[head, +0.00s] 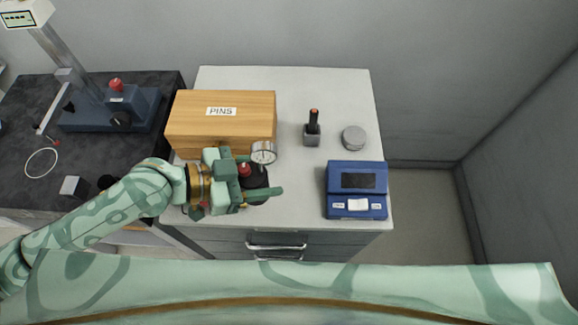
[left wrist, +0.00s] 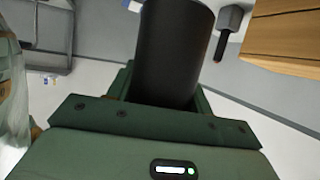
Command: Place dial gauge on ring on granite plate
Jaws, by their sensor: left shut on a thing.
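The dial gauge has a round white dial (head: 264,152) and a black body, with a red knob beside it. It is at the front right corner of the wooden box. My left gripper (head: 258,188) is shut on the gauge's black body; a black cylinder (left wrist: 172,55) fills the space between the jaws in the left wrist view. I cannot tell whether its underside touches the cabinet top. A thin white ring (head: 42,163) lies on the dark granite plate (head: 25,115) at the left. My right gripper is not in view.
The wooden PINS box (head: 235,132) stands behind my gripper. A small grey block with a black, red-tipped post (head: 312,132), a grey disc (head: 354,138) and a blue device (head: 356,173) are to the right. A gauge stand (head: 105,108) and metal cube (head: 71,186) occupy the plate.

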